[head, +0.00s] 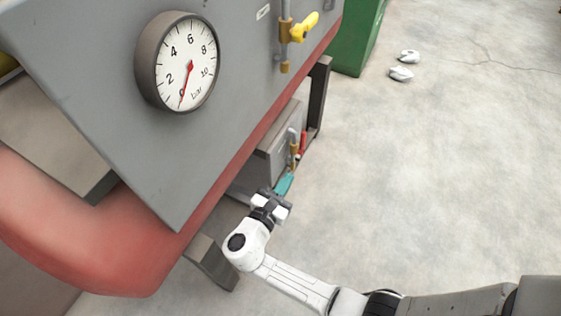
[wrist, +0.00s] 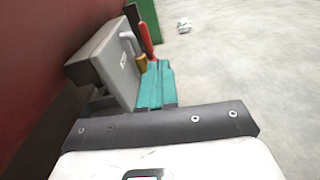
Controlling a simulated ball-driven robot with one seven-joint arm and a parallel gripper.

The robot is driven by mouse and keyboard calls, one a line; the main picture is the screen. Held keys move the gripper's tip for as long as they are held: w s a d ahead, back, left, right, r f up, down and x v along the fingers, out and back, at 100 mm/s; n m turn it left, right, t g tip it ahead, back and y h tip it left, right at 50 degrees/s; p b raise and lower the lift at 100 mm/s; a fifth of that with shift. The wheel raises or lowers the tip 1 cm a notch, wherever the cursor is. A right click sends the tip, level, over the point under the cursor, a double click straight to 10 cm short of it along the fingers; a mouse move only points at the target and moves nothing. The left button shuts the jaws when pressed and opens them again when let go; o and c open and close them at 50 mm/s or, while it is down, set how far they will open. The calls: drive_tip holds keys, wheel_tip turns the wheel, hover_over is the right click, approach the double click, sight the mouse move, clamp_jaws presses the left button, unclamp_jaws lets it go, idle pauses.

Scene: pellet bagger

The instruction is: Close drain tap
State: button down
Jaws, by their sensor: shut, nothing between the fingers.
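A tap with a red lever (head: 303,142) and a brass-coloured outlet (head: 293,150) sits on the side of a low grey box (head: 275,158). The wrist view shows the red lever (wrist: 147,32) standing lengthwise beside a grey pipe with the brass end (wrist: 141,64). My gripper (head: 289,176) has teal fingers, shut and empty. In the wrist view the fingertips (wrist: 157,66) are close to the lower end of the lever and the brass end. I cannot tell whether they touch. The small label on the box is unreadable.
A second tap with a yellow lever (head: 305,27) is on the large grey panel above, right of a pressure gauge (head: 187,65) reading about 0. A red machine body (head: 90,240) is at left. A green bin (head: 355,40) stands behind. The concrete floor at right is mostly clear.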

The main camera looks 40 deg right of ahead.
sight(303, 140)
drive_tip(key=shift+n+t, duration=0.4)
drive_tip(key=shift+n, duration=0.2)
drive_tip(key=b+x, duration=0.2)
drive_tip(key=x, duration=0.2)
drive_tip(key=w+b+x, duration=0.1)
drive_tip(key=x, duration=0.3)
drive_tip(key=b+x, duration=0.2)
drive_tip(key=x, duration=0.2)
drive_tip(key=shift+w+a+f+b, duration=0.1)
drive_tip(key=shift+w+f+b, duration=0.25)
drive_tip(key=shift+w+f, duration=0.1)
drive_tip(key=shift+w+d+r, duration=0.1)
drive_tip(key=shift+d, duration=0.1)
drive_tip(key=shift+r, duration=0.15)
